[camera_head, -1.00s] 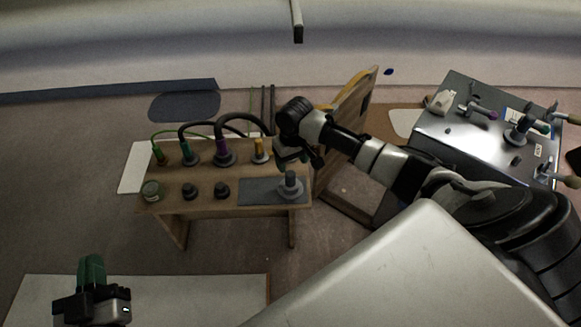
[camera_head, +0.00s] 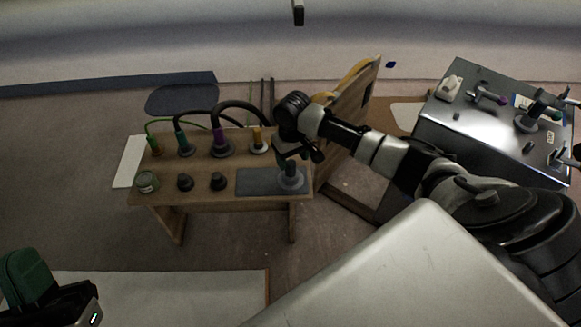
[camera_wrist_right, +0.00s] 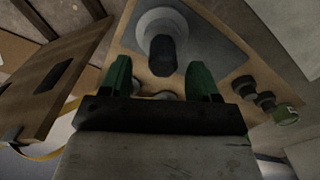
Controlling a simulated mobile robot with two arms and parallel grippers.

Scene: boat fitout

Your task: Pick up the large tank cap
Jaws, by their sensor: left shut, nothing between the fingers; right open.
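The large tank cap (camera_head: 291,181) is a grey disc with an upright knob. It stands on the dark grey mat (camera_head: 256,183) at the right end of a wooden bench. My right gripper (camera_head: 293,160) is just above the cap and partly hides its knob. In the right wrist view the right gripper (camera_wrist_right: 160,75) has its green fingers apart. The cap's dark knob (camera_wrist_right: 163,55) shows between and slightly beyond the fingertips, with its pale flange (camera_wrist_right: 150,25) behind. My left gripper (camera_head: 28,280) is at the bottom left, shut and empty, away from the bench.
Two small black caps (camera_head: 217,181) and a greenish round jar-like cap (camera_head: 147,181) stand along the bench front. Hose fittings (camera_head: 221,145) stand behind them. A leaning wooden panel (camera_head: 350,125) is close right of my right gripper. A metal box (camera_head: 480,135) with fittings stands further right.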

